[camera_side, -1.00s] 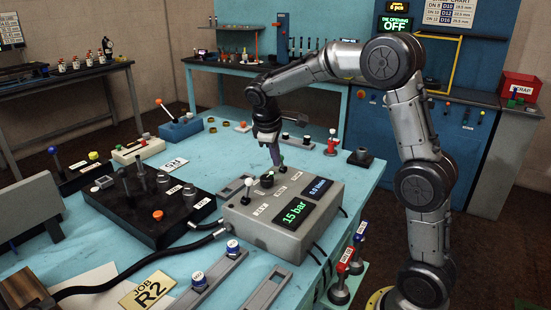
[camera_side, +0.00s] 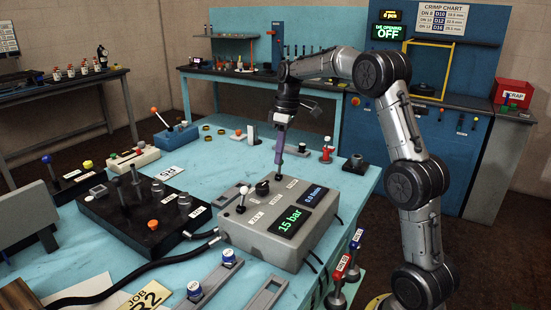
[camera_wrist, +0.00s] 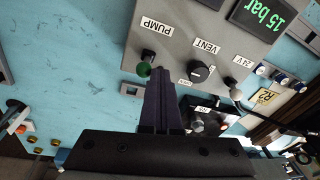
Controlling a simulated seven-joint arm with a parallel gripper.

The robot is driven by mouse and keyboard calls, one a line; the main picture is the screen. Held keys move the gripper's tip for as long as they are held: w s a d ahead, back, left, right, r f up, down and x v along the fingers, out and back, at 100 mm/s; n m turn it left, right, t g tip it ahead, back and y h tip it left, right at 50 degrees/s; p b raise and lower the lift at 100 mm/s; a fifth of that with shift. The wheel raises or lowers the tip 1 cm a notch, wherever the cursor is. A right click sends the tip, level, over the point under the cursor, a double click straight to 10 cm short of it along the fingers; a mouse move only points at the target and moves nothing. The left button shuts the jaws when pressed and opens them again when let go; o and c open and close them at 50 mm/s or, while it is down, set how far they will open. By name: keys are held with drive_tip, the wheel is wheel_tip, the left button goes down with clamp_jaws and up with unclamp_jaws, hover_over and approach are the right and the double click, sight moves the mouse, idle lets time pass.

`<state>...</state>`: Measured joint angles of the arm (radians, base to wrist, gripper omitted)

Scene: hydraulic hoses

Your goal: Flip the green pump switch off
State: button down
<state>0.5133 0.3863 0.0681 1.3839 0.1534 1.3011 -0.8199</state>
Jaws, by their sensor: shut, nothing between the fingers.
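The green pump switch (camera_wrist: 144,69) stands by the PUMP label (camera_wrist: 156,27) on the grey control box (camera_side: 249,232). In the wrist view its green tip leans toward the bottom of the picture, away from the label. My gripper's purple fingers (camera_wrist: 160,72) are together and empty, their tips just right of the green tip in that view. Whether they touch it I cannot tell. In the side view my gripper (camera_side: 279,172) points down at the box's far edge, and the switch is hidden or too small to make out there.
A black VENT knob (camera_wrist: 200,71) and a white-tipped 24V toggle (camera_wrist: 236,87) share the box top. The box's pressure display (camera_side: 290,220) reads 15 bar. A black block with posts (camera_side: 145,215) stands to the left.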

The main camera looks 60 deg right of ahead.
drive_tip(key=shift+d+y, duration=0.5)
drive_tip(key=shift+y, duration=0.1)
drive_tip(key=shift+a, duration=0.1)
drive_tip(key=shift+r, duration=0.8)
